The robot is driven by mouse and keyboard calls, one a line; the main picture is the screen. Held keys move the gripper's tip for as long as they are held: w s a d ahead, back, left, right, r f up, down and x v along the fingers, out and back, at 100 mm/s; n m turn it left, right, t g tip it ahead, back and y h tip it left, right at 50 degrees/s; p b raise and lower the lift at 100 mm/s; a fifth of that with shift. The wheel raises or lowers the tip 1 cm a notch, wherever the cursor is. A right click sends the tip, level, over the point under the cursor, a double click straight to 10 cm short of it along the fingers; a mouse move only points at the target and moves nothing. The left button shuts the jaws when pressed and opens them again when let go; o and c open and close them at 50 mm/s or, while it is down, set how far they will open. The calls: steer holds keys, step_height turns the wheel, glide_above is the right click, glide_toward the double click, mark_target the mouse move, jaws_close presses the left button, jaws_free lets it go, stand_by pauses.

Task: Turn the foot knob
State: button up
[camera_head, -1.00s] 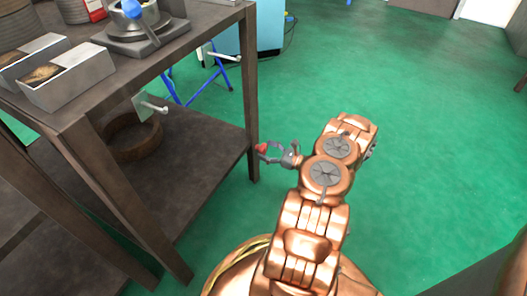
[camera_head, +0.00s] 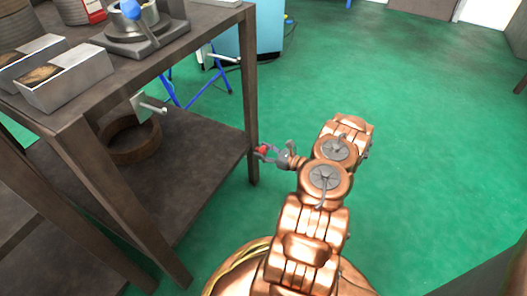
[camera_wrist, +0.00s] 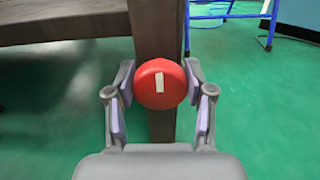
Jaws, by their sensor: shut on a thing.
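The foot knob is a round red knob (camera_wrist: 160,84) with a small pale mark on its face, in front of a dark table leg (camera_wrist: 158,25) in the wrist view. The mark stands nearly upright, slightly tilted. My gripper (camera_wrist: 160,95) is shut on the knob, with one finger on its left side and one on its right. In the head view my gripper (camera_head: 264,154) is at the table leg (camera_head: 250,100), low down beside the lower shelf, and only a little red of the knob (camera_head: 262,150) shows.
The dark table carries metal boxes (camera_head: 65,75) and a chuck (camera_head: 140,22) on top. Its lower shelf (camera_head: 190,165) holds a brown ring (camera_head: 133,140). A blue stand (camera_head: 215,85) is behind. Green floor (camera_head: 420,130) is open to the right.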

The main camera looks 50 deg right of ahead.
steer(key=shift+c, duration=0.6)
steer(key=shift+m, duration=0.3)
steer(key=shift+d+m+p, duration=0.1)
steer(key=shift+m+p, duration=0.45)
steer(key=shift+m, duration=0.55)
steer(key=m+b, duration=0.1)
steer(key=m, duration=0.5)
steer(key=shift+w+d+f, duration=0.1)
steer(key=m+b, duration=0.1)
steer(key=m, duration=0.3)
steer(key=shift+f+m, duration=0.1)
steer(key=shift+m, duration=0.2)
steer(key=shift+d+m, duration=0.1)
steer(key=shift+m, duration=2.1)
